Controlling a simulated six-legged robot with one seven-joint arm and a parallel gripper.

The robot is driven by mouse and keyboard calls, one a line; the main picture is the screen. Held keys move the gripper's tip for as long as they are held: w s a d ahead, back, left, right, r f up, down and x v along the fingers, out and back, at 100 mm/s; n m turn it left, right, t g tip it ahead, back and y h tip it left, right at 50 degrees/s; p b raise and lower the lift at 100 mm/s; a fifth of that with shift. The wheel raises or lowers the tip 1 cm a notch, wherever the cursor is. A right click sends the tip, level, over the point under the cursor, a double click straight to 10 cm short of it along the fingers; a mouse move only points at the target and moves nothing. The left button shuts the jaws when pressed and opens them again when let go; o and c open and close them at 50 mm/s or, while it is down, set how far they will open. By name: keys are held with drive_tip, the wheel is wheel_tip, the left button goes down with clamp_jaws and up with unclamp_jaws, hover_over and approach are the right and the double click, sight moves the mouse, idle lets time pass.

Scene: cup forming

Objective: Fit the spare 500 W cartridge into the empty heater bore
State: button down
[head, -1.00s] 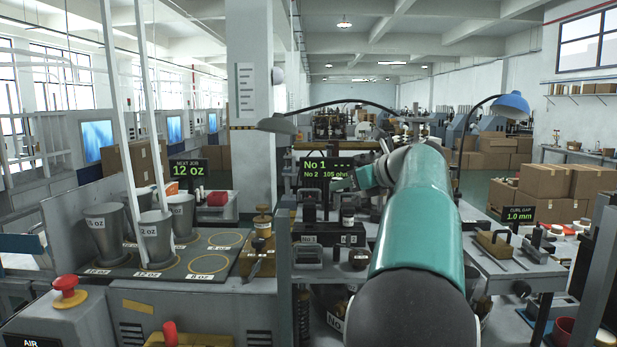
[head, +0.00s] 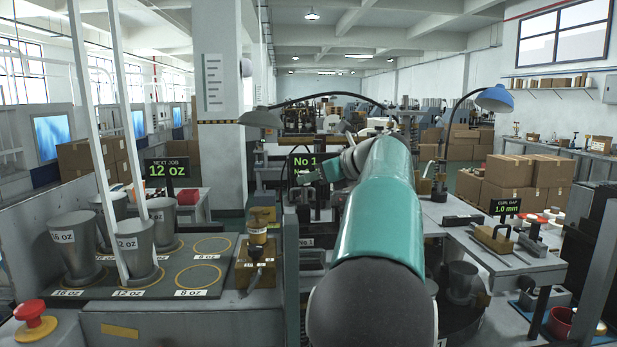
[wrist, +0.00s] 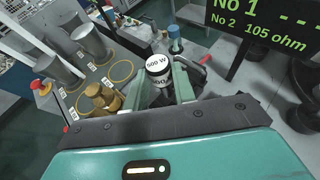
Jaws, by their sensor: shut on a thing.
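My gripper (wrist: 160,88) is shut on the spare cartridge (wrist: 158,67) in the wrist view. The cartridge has a white top marked 500 W and a dark band with white lettering below. Its lower part is hidden between the fingers. In the head view my gripper (head: 307,176) is small and far out, left of my teal arm, in front of the readout; the cartridge cannot be made out there. The readout (wrist: 265,20) in the wrist view shows No 1 with dashes and No 2 at 105 ohm. I cannot make out the empty heater bore in either view.
A brass fitting (head: 257,236) stands left of my arm; it shows in the wrist view (wrist: 103,98). Grey cups (head: 137,245) stand on the plate at left. A blue-topped item (wrist: 175,40) is just beyond the cartridge. My arm hides much of the middle bench.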

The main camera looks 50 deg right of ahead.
sight(307, 201)
drive_tip(key=shift+f, duration=0.95)
drive_tip(key=shift+s+f, duration=0.1)
drive_tip(key=shift+f, duration=1.8)
drive_tip(key=shift+f, duration=1.45)
drive_tip(key=shift+r, duration=0.1)
drive_tip(key=shift+r, duration=1)
